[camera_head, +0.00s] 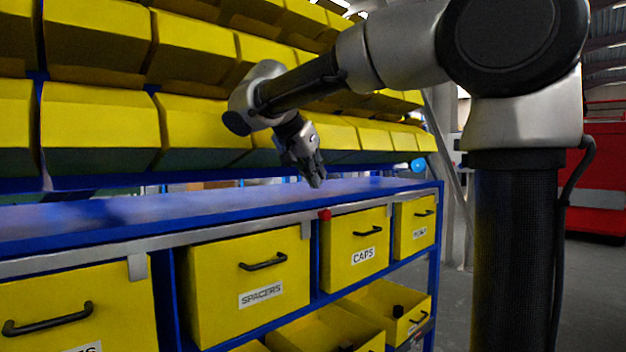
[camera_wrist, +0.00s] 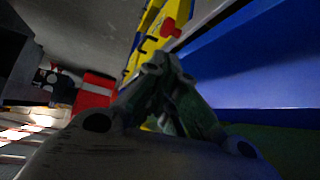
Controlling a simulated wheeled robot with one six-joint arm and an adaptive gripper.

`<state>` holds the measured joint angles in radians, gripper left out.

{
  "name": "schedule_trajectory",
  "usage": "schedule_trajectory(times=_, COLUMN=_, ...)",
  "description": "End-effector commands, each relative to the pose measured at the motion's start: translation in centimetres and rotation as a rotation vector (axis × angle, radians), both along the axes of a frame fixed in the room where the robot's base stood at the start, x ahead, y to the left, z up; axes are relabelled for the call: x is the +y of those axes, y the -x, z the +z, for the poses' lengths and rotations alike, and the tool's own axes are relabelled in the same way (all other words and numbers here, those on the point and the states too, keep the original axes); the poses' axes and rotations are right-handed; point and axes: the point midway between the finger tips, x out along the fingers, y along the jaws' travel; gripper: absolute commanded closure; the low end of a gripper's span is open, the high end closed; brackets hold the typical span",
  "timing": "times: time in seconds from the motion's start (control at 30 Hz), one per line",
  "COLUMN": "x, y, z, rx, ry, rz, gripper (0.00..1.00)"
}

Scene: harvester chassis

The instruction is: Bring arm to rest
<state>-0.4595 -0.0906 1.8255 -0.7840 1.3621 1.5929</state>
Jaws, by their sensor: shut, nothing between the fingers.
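My arm reaches from my dark column at the right of the head view out to the left, over the blue workbench (camera_head: 150,212). My gripper (camera_head: 316,184) hangs at its end, pointing down, just above the bench top near its front edge. In the wrist view my gripper (camera_wrist: 165,72) has its fingers together, with nothing visible between them. The red knob also shows past the fingertips in the wrist view (camera_wrist: 170,28).
Yellow drawers labelled SPACERS (camera_head: 250,290) and CAPS (camera_head: 356,250) hang under the bench. Open yellow bins (camera_head: 375,305) stand lower down. Rows of yellow bins (camera_head: 100,125) rise behind the bench. A red cabinet (camera_head: 597,180) stands at the right. The visible bench top is mostly clear.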

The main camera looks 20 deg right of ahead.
Motion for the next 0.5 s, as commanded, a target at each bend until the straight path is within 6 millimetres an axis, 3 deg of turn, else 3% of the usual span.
schedule_trajectory(times=0.37, x=0.0, y=0.0, z=0.0, rx=0.017, ry=0.012, rz=0.023, gripper=1.0)
schedule_trajectory(times=0.5, x=0.8, y=-0.4, z=-1.0, rx=0.145, ry=0.061, rz=0.211, gripper=1.0)
